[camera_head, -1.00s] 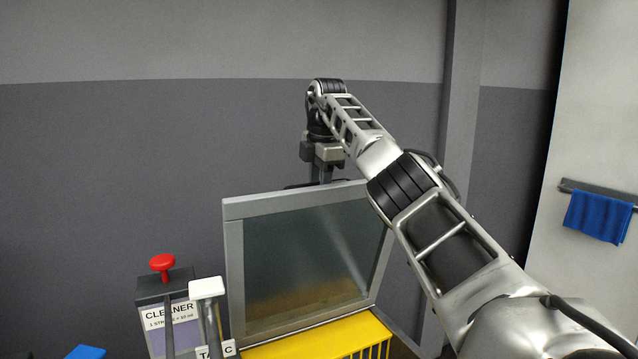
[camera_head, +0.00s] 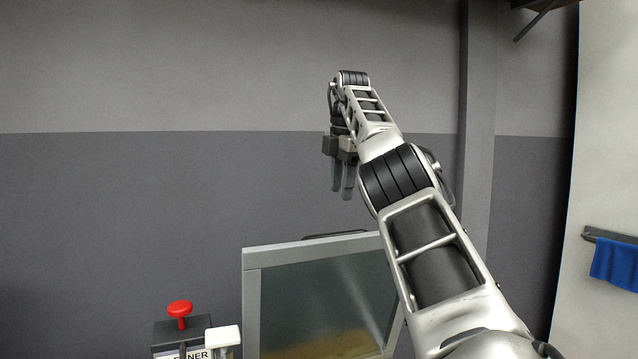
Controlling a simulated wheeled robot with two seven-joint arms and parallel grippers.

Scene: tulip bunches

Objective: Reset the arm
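My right arm reaches up from the bottom right in the head view. Its gripper (camera_head: 342,190) hangs pointing down, above a grey-framed glass panel (camera_head: 252,300) and apart from it. Two fingers show with a narrow gap between them, and I see nothing held. The wall shows behind the fingertips. My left arm and gripper are out of view.
A cleaner dispenser with a red knob (camera_head: 180,309) stands at the bottom left, next to a white-topped handle (camera_head: 222,336). A blue cloth (camera_head: 615,263) hangs from a rail at the right. The space left of my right gripper is clear.

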